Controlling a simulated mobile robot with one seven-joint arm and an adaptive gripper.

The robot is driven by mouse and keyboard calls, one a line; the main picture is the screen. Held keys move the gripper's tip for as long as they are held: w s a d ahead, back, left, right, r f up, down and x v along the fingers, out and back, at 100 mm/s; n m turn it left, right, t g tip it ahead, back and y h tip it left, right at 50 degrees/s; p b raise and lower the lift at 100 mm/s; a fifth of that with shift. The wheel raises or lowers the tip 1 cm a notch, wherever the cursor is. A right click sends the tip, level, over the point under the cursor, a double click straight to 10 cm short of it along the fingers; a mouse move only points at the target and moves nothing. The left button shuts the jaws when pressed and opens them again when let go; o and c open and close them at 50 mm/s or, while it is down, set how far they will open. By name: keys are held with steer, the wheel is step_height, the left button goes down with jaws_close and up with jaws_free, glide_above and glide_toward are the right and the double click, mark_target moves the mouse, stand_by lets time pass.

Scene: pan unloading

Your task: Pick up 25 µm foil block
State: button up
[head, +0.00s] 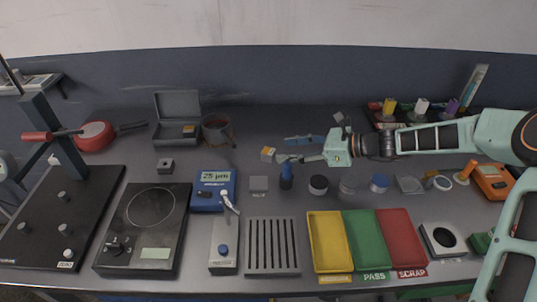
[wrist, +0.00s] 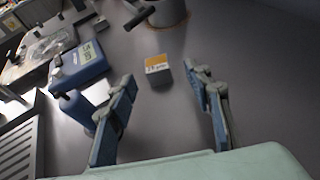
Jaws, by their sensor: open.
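A small grey block (head: 268,154) with an orange and white label stands on the bench, left of my gripper. Its label print is too small to read surely. It also shows in the wrist view (wrist: 157,70), upper middle, between the lines of the two fingers and just beyond their tips. My gripper (head: 284,149) is open and empty, reaching left with its fingers spread toward the block. Nothing touches the block that I can see. A blue gauge (head: 212,190) with a display reading 25 µm stands nearer, left of the block.
A mug (head: 217,130) and an open grey case (head: 177,118) stand behind and left. A blue bottle (head: 286,178) and several small jars stand in front of my gripper. Yellow, green and red trays (head: 367,241) lie nearer. The bench around the block is clear.

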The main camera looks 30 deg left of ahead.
mark_target(270, 151)
steer(key=x, duration=0.6)
steer(key=shift+s+a, duration=0.25)
steer(key=shift+s, duration=0.05)
steer(key=shift+a+f, duration=0.2)
steer(key=shift+a, duration=0.05)
jaws_close()
steer(key=shift+r, duration=0.1)
